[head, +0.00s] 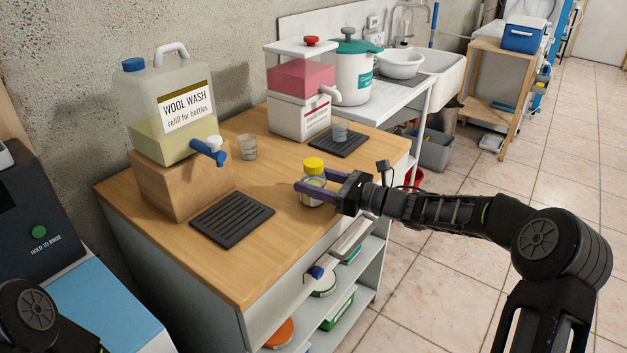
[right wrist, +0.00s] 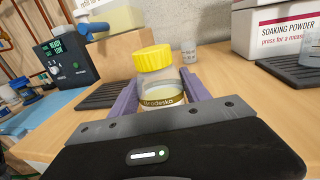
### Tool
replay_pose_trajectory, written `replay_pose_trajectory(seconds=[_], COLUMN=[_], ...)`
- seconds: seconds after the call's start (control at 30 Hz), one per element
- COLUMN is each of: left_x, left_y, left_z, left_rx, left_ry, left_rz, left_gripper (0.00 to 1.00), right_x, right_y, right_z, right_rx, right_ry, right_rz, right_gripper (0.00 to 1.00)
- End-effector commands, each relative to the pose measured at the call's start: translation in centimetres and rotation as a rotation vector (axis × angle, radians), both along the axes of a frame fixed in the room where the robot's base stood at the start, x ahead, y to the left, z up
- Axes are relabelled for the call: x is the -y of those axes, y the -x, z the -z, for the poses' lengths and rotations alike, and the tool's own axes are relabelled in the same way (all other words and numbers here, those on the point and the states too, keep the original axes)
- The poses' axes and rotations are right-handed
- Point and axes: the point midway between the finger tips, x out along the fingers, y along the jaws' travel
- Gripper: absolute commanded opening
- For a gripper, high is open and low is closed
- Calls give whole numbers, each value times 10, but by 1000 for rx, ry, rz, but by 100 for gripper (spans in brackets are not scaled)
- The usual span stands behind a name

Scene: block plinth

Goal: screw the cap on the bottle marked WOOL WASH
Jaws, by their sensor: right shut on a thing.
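The large clear WOOL WASH container (head: 150,108) stands upright on a wooden block (head: 165,185) at the back left of the counter. It reads "refill for bottles", holds pale yellow-green liquid and has a blue cap (head: 133,64) on top. A blue tap (head: 205,150) sticks out low on its right side. My right gripper (head: 310,188) is shut on a small clear jar (head: 312,183) with a yellow cap (head: 314,165) on its top. The jar is upright between the fingers, and its label looks like "Grodeska" in the right wrist view (right wrist: 160,102). I cannot tell whether its base touches the counter. My left gripper is out of view.
A dark drip mat (head: 232,218) lies before the block, and a small clear cup (head: 248,147) stands beside it. A soaking powder dispenser (head: 301,118) with a second mat (head: 338,142) is at the back right. A rinse machine (head: 30,215) stands left. The counter's front is clear.

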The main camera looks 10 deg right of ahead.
Motion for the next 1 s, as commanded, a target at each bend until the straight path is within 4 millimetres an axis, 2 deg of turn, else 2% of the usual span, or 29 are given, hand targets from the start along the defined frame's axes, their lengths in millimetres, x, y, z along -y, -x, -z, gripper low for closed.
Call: replay_pose_trajectory(seconds=[0.07, 0.1, 0.3, 0.37, 0.73, 1.0], left_x=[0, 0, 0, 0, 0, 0], left_y=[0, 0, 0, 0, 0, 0], left_z=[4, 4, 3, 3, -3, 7], left_rx=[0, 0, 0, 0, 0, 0], left_ry=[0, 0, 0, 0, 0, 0], left_rz=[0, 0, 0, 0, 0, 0], left_gripper=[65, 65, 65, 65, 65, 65], right_x=[0, 0, 0, 0, 0, 29], right_y=[0, 0, 0, 0, 0, 24], right_z=[2, 2, 1, 1, -2, 1], right_rx=[1, 1, 0, 0, -1, 0], right_ry=[0, 1, 0, 0, -1, 3], right_rz=[0, 0, 0, 0, 0, 3], right_gripper=[0, 56, 72, 77, 77, 77])
